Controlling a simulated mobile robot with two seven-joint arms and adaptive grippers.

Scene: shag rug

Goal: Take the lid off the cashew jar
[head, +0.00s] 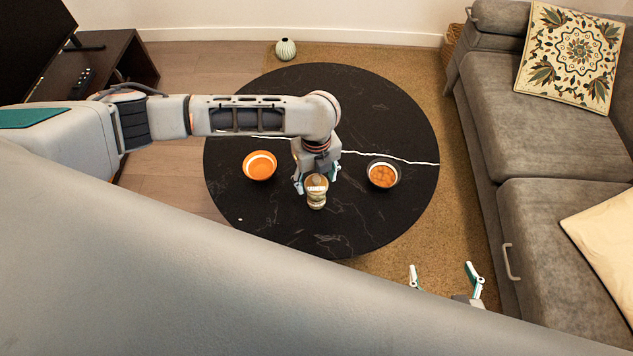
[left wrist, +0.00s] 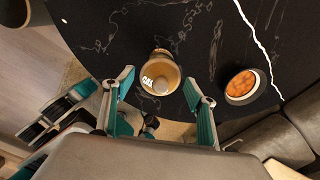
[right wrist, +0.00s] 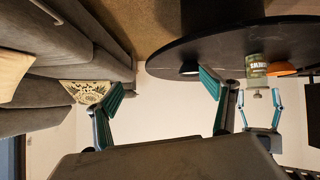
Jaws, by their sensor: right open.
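The cashew jar (head: 317,200) stands upright on the black round table (head: 285,225), with its knobbed lid (left wrist: 161,86) on top. My left gripper (head: 317,180) is above the jar, pointing down. In the left wrist view its fingers are open on either side of the lid, with a gap on both sides. The right wrist view, upside down, also shows the jar (right wrist: 256,68) and the left gripper's fingers by its lid. My right gripper (head: 441,268) is open and empty beyond the table's near right edge, well away from the jar.
An orange bowl (head: 259,166) stands left of the jar and a bowl with orange contents (head: 382,175) stands right of it. A grey sofa (head: 540,140) lies along the right. A small vase (head: 285,49) stands behind the table. The table's front is mostly clear.

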